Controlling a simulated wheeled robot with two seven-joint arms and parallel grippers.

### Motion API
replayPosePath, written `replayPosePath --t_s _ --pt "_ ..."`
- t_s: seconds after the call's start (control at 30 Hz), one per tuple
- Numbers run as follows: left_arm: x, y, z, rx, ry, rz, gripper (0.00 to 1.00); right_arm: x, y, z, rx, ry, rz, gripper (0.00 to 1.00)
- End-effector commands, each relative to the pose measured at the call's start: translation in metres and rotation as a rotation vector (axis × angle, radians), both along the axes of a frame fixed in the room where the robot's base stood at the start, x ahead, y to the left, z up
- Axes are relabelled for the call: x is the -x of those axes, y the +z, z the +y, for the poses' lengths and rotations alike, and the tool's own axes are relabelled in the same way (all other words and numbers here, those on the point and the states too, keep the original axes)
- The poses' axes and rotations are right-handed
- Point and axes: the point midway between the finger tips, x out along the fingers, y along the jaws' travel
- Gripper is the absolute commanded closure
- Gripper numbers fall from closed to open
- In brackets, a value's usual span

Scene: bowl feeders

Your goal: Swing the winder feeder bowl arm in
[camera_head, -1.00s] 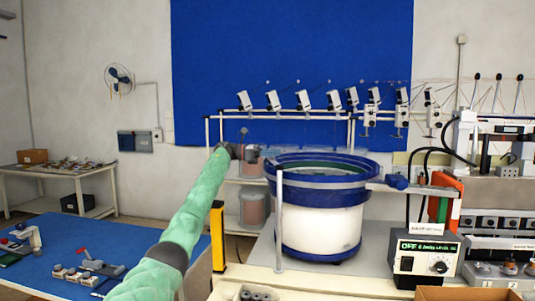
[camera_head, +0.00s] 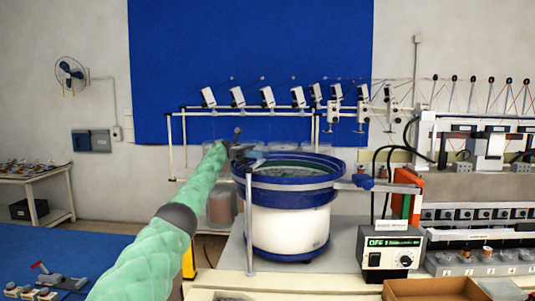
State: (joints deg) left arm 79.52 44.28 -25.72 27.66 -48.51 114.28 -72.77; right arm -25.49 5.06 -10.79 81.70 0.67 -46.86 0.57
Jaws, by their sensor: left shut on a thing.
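The winder feeder bowl (camera_head: 290,190) has a blue rim and a white base, and stands on a grey bench near the middle of the view. My left arm, in a green sleeve, reaches in from the lower left. Its dark gripper (camera_head: 240,152) is at the bowl's back left rim, shut on a small part that I take to be the bowl arm (camera_head: 256,154). That part reaches over the left side of the bowl opening. Its details are small and partly hidden by the gripper. My right gripper is out of view.
A thin upright post (camera_head: 249,225) stands just in front of the bowl. A control box (camera_head: 392,252) is at the right front, beside an orange panel (camera_head: 408,190). A rack of white units (camera_head: 268,98) is behind. A blue-topped table (camera_head: 60,255) is at left.

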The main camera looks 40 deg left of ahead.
Motion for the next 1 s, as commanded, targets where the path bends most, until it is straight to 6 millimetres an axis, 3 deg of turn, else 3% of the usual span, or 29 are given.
replayPosePath --t_s 0.5,0.53,0.6,1.0 --pt "0.0038 0.0003 0.0033 0.000 -0.010 0.000 1.00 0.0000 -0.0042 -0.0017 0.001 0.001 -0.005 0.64" --pt "0.0038 0.0003 0.0033 0.000 -0.010 0.000 0.70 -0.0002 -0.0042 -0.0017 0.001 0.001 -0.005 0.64" --pt "0.0038 0.0002 0.0033 0.000 -0.011 0.000 0.56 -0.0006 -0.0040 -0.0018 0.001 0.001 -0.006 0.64" --pt "0.0039 0.0024 0.0036 0.000 -0.011 0.000 0.53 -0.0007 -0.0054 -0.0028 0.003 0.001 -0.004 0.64"
